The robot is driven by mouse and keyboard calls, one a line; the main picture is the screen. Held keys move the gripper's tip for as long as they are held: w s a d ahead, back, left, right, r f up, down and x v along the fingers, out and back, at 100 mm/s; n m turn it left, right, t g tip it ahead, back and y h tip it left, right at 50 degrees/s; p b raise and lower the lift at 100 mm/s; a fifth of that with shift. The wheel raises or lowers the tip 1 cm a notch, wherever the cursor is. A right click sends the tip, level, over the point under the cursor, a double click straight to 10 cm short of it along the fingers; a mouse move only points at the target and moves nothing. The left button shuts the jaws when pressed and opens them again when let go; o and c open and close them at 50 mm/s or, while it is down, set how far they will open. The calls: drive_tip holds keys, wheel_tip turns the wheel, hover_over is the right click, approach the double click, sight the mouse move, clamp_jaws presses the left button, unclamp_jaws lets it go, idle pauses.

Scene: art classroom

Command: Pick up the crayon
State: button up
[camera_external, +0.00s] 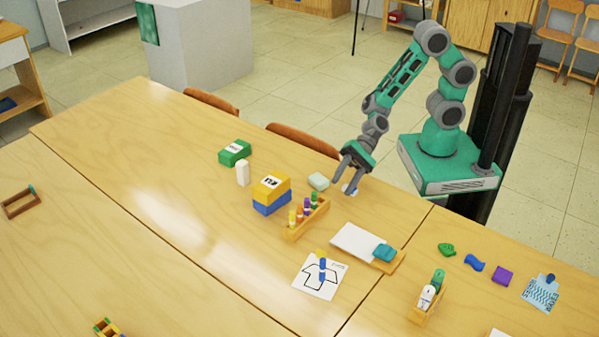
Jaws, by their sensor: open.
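Several upright crayon-like sticks in yellow, orange, purple and green (307,207) stand in a small wooden holder (292,234) on the table. I cannot tell which of these sticks is the task's crayon. My gripper (347,184) is open and points down, behind and to the right of the holder. A small white and blue object (350,189) shows by its fingertips; whether they touch it is unclear.
Yellow and blue boxes (271,189), a white bottle (243,173), a green box (234,152) and a pale green block (318,181) stand nearby. A white pad (355,240) with a teal item lies front right.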

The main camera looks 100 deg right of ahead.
sight(316, 194)
drive_tip(key=m+t, duration=0.1)
drive_tip(key=m, duration=0.2)
drive_tip(key=w+m+t, duration=0.1)
drive_tip(key=m, duration=0.2)
drive_tip(key=w+m+t, duration=0.1)
drive_tip(key=m, duration=0.2)
drive_tip(key=shift+d+f+m+t+b, duration=0.3)
drive_tip(key=shift+d+f, duration=0.05)
drive_tip(key=shift+d, duration=0.05)
drive_tip(key=shift+w+d+r+m+t, duration=0.1)
drive_tip(key=shift+w+d+m+t, duration=0.15)
drive_tip(key=shift+m+t, duration=0.45)
drive_tip(key=shift+m, duration=0.3)
drive_tip(key=p+x, duration=0.1)
drive_tip(key=x, duration=0.6)
drive_tip(key=shift+w+a+r, duration=0.15)
drive_tip(key=shift+a, duration=0.15)
clamp_jaws()
